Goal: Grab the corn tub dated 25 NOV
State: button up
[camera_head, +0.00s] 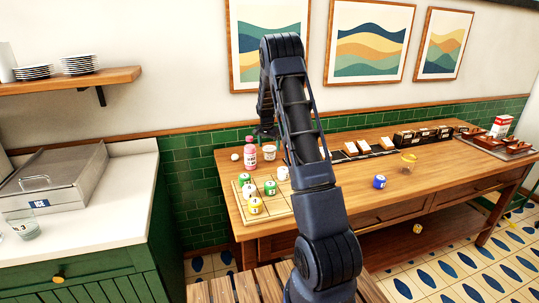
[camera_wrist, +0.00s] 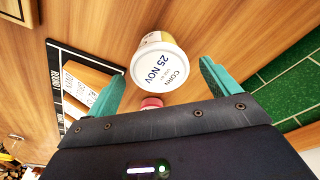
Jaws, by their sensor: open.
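The corn tub (camera_wrist: 160,62) is in the wrist view, a white round tub whose pale lid reads CORN and 25 NOV in blue. It stands on the wooden table, just ahead of my gripper. My gripper (camera_wrist: 160,88) is open, with one teal finger on each side of the tub's near part and a visible gap to it. In the head view my gripper (camera_head: 267,132) is small, near the tiled wall above the table's left back part. A white tub (camera_head: 270,152) stands below it there; its label is too small to read.
A pink bottle (camera_head: 250,153) stands left of that tub. A board (camera_head: 284,208) holds several numbered white, green and yellow pieces. A black-edged card mat (camera_wrist: 62,75) lies left of the corn tub. A red-topped thing (camera_wrist: 152,102) shows partly near my gripper's palm. The green tiled wall (camera_wrist: 290,95) is close at right.

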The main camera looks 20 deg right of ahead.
aim_at(269, 148)
jog(key=f, duration=0.5)
jog(key=shift+w+d, duration=0.25)
jog(key=shift+d, duration=0.05)
jog(key=c, duration=1.1)
